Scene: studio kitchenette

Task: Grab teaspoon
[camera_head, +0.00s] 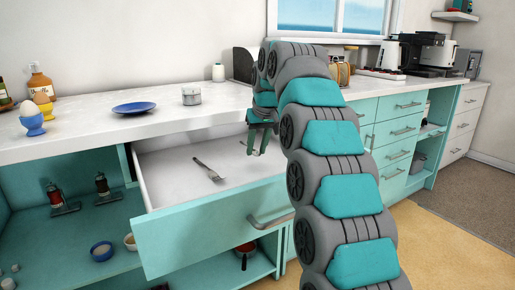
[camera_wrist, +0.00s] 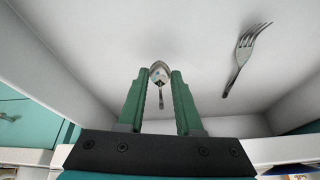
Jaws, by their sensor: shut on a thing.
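The teaspoon (camera_wrist: 160,73) is a small silver spoon in the open drawer (camera_wrist: 195,110). In the wrist view its bowl is between the tips of my gripper (camera_wrist: 159,75), which has green fingers. The gripper is shut on the teaspoon at the bowl, and the handle points back between the fingers. In the head view my gripper (camera_head: 260,142) reaches down into the right part of the drawer, and the arm and fingers hide most of the teaspoon there. I cannot tell whether the teaspoon still touches the drawer floor.
A fork (camera_head: 209,170) lies in the drawer to the left of my gripper in the head view. The drawer front (camera_head: 200,238) and side walls surround the gripper.

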